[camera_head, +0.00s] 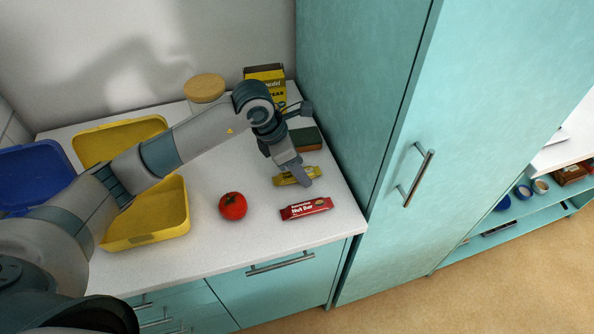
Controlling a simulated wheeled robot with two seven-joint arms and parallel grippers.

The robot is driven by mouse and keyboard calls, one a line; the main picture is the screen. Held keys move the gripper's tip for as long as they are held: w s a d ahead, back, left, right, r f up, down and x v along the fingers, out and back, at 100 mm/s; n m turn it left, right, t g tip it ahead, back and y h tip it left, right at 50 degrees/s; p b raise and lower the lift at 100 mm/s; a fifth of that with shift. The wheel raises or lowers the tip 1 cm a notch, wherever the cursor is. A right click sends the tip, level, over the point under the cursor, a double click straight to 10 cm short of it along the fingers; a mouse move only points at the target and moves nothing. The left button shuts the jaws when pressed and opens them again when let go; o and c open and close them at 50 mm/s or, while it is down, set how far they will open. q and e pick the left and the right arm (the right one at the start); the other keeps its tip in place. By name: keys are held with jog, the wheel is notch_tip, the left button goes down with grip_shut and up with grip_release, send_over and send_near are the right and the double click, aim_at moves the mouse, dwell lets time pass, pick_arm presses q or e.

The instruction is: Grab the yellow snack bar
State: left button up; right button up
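The yellow snack bar (284,180) lies on the white counter near its right end. My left arm reaches across the counter from the left. My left gripper (303,180) points down at the bar, and its fingers overlap the bar's middle in this view. The fingers hide part of the bar; both its ends show. I cannot tell whether the fingers are shut on the bar or only around or above it. My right gripper is not in view.
A red nut bar (306,209) and a tomato (233,206) lie in front. A sponge (306,139), yellow box (270,77) and lidded jar (205,90) stand behind. An open yellow container (150,238) and blue container (35,178) are left. A tall teal cabinet (375,110) borders the right.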

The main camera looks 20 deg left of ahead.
pick_arm(q)
jog(key=shift+w+f, duration=0.1)
jog(key=shift+f, duration=0.1)
dwell(0.7)
jog(key=shift+c, duration=0.6)
jog(key=c, duration=1)
